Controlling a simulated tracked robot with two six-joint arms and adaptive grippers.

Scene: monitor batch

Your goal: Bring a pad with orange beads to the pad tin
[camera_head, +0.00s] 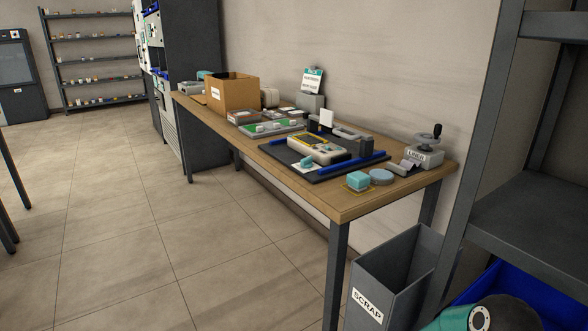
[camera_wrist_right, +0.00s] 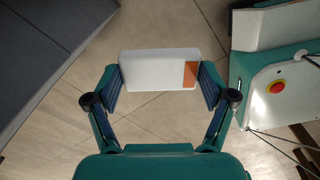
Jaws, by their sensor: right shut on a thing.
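My right gripper (camera_wrist_right: 160,80) is shut on a white, flat, rectangular piece (camera_wrist_right: 145,70) with an orange patch (camera_wrist_right: 191,75) at its right end. It holds the piece between both fingers, over the tiled floor in the right wrist view. No single beads can be made out on it. In the head view, a round blue-grey tin (camera_head: 381,176) stands on the wooden table near its front right corner, beside a teal block (camera_head: 358,181). I cannot tell for sure which thing is the pad tin. My left gripper is not in view.
The table (camera_head: 345,207) bears a dark mat (camera_head: 290,165) with a meter (camera_head: 318,148), a cardboard box (camera_head: 233,93) and a labelled press (camera_head: 424,156). A grey scrap bin (camera_head: 368,302) stands below its right end. A dark shelf (camera_head: 535,215) is at right.

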